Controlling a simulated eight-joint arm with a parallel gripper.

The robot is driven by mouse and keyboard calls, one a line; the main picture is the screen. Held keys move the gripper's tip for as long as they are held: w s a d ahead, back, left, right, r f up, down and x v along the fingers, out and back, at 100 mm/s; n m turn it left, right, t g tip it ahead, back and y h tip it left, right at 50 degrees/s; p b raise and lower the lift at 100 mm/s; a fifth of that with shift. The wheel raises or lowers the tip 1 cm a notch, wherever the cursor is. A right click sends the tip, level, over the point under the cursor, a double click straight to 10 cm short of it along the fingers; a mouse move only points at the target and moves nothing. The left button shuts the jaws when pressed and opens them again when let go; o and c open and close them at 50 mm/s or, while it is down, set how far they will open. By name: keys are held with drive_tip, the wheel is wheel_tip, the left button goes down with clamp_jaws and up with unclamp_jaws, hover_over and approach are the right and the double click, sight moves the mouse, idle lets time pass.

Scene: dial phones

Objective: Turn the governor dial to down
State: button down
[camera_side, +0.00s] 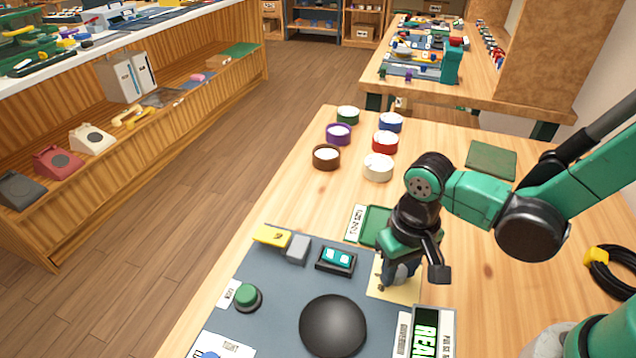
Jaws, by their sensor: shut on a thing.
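My gripper (393,276) points down over a pale yellow plate (407,291) at the right edge of the grey-blue mat. It is shut on a small grey knob-like piece (401,271), which appears to be the governor dial. The fingers and wrist hide most of it, so its pointer and setting cannot be told. A white label (402,336) stands just in front of the plate, its small sideways text hard to read. Beside it is a dark display (425,330) with bright green letters, cut off by the frame.
The mat (268,298) holds a black dome (333,325), a green button (247,296), a small box with teal windows (336,260), and grey and yellow blocks. A green tray (376,224) lies behind my gripper. Several colored round containers (378,167) stand further back. A black-and-yellow cable (610,268) lies right.

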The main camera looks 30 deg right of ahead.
sight(399, 270)
drive_tip(key=shift+m, duration=0.6)
drive_tip(key=c, duration=0.5)
unclamp_jaws()
drive_tip(key=shift+c, duration=0.2)
drive_tip(key=shift+r, duration=2.8)
